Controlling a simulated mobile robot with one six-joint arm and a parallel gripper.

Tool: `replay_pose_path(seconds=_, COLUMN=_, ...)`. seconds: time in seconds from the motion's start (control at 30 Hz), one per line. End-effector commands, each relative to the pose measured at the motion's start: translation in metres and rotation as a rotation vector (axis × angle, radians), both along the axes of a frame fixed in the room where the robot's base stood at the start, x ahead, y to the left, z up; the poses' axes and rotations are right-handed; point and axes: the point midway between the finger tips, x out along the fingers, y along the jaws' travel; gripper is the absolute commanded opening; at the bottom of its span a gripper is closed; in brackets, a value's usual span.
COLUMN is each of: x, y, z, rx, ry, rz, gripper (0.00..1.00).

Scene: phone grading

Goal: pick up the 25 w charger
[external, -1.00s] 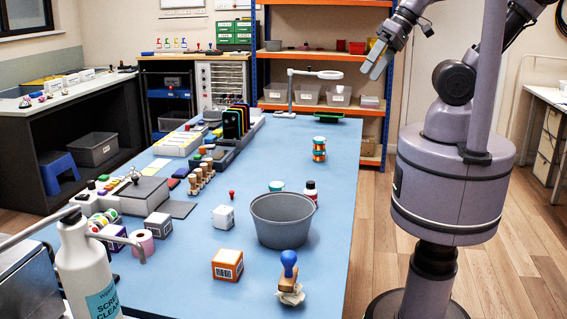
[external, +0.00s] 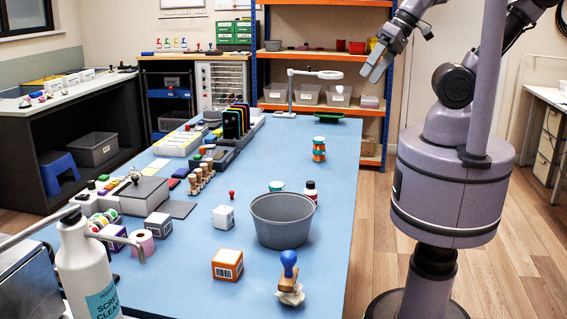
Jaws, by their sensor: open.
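No label reading 25 W can be made out, so I cannot tell for certain which thing is the charger. A small white cube (external: 223,217) with faint marks lies on the blue table (external: 285,160), left of a grey bucket. My gripper (external: 373,70) is open and empty. It hangs high in the air past the table's right edge, well apart from the cube and everything on the table.
The grey bucket (external: 283,220) stands beside the cube. A magnifier lamp (external: 291,88) stands at the back. The table's right middle is mostly clear.

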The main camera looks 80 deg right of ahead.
Motion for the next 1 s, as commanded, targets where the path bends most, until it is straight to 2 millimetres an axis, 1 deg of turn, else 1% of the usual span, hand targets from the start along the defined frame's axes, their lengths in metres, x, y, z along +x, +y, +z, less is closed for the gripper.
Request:
replay_pose_path(seconds=0.03, x=0.000, y=0.000, z=0.000, rx=0.000, ry=0.000, rz=0.000, gripper=0.72)
replay_pose_path(seconds=0.07, x=0.000, y=0.000, z=0.000, rx=0.000, ry=0.000, rz=0.000, gripper=0.68)
replay_pose_path(seconds=0.1, x=0.000, y=0.000, z=0.000, rx=0.000, ry=0.000, rz=0.000, gripper=0.62)
replay_pose_path(seconds=0.4, x=0.002, y=0.000, z=0.001, rx=-0.001, ry=0.003, rz=0.001, gripper=0.62)
replay_pose_path(seconds=0.47, x=0.014, y=0.003, z=0.007, rx=-0.009, ry=0.023, rz=0.007, gripper=0.62)
replay_pose_path(seconds=0.53, x=0.045, y=0.012, z=0.015, rx=-0.033, ry=0.067, rz=0.018, gripper=0.62)
replay_pose_path(seconds=0.57, x=0.064, y=0.020, z=0.018, rx=-0.048, ry=0.089, rz=0.024, gripper=0.62)
replay_pose_path(seconds=0.6, x=0.094, y=0.034, z=0.020, rx=-0.074, ry=0.115, rz=0.031, gripper=0.62)
replay_pose_path(seconds=0.67, x=0.139, y=0.064, z=0.013, rx=-0.118, ry=0.146, rz=0.042, gripper=0.62)
replay_pose_path(seconds=0.7, x=0.167, y=0.088, z=0.002, rx=-0.149, ry=0.160, rz=0.049, gripper=0.62)
replay_pose_path(seconds=0.77, x=0.205, y=0.130, z=-0.020, rx=-0.195, ry=0.168, rz=0.062, gripper=0.62)
replay_pose_path(seconds=0.8, x=0.224, y=0.160, z=-0.039, rx=-0.222, ry=0.168, rz=0.070, gripper=0.62)
replay_pose_path(seconds=0.87, x=0.245, y=0.202, z=-0.069, rx=-0.259, ry=0.161, rz=0.083, gripper=0.62)
replay_pose_path(seconds=0.9, x=0.254, y=0.227, z=-0.089, rx=-0.278, ry=0.154, rz=0.090, gripper=0.62)
replay_pose_path(seconds=1.0, x=0.264, y=0.272, z=-0.128, rx=-0.308, ry=0.136, rz=0.103, gripper=0.62)
